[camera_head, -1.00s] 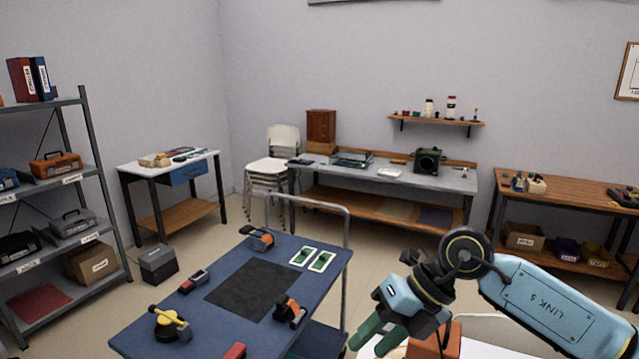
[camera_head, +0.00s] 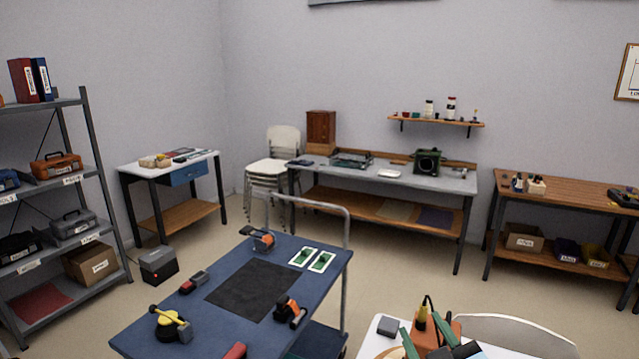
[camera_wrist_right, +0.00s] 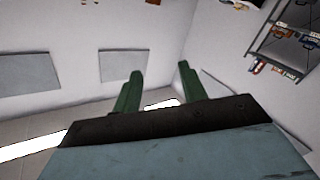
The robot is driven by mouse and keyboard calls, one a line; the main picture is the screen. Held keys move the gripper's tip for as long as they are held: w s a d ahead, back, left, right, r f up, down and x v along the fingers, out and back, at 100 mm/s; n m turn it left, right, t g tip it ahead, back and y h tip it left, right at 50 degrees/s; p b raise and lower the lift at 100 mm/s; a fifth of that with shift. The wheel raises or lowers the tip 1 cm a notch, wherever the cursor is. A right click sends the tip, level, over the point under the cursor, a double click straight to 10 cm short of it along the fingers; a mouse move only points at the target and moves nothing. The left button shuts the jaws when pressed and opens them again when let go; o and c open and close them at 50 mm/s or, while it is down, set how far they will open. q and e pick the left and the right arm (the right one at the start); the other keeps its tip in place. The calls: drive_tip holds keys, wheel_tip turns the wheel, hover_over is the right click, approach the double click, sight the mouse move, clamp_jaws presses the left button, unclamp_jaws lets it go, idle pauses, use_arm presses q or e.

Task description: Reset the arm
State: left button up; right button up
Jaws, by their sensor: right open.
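My right gripper (camera_head: 423,324) shows low in the head view at the bottom edge, with its green fingers pointing up and the rest of the arm mostly out of the picture. In the right wrist view its two green fingers (camera_wrist_right: 160,82) stand apart with nothing between them. It overlaps a white table (camera_head: 374,346) in the picture; I cannot tell how far above it the gripper is. My left gripper is not in view.
An orange-brown holder (camera_head: 455,328) with upright tools stands on the white table, close to the gripper in the picture. A blue cart (camera_head: 215,270) with several tools is to the left. A white chair back (camera_head: 520,335) is at right. Open floor lies behind.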

drive_tip(key=s+d+f+m+g+h, duration=0.1)
drive_tip(key=s+d+f+m+g, duration=0.15)
drive_tip(key=s+f+g, duration=0.65)
drive_tip(key=s+d+f+m+g+h, duration=0.1)
drive_tip(key=s+d+f+m+g, duration=0.3)
drive_tip(key=s+f, duration=0.95)
drive_tip(key=s+f+n+g+b, duration=0.1)
drive_tip(key=s+f+b, duration=0.1)
drive_tip(key=f, duration=1.1)
drive_tip(key=s+f+n+g+b, duration=0.1)
drive_tip(key=f+g+b, duration=0.1)
drive_tip(key=f, duration=1.1)
drive_tip(key=s+d+f+b, duration=0.2)
drive_tip(key=s+f+b, duration=0.2)
drive_tip(key=s+f, duration=1.2)
wheel_tip(320, 180, down, 3)
drive_tip(key=shift+s+r+g, duration=0.15)
drive_tip(key=shift+s+g, duration=0.1)
drive_tip(key=shift+g, duration=0.15)
drive_tip(key=shift+n, duration=0.25)
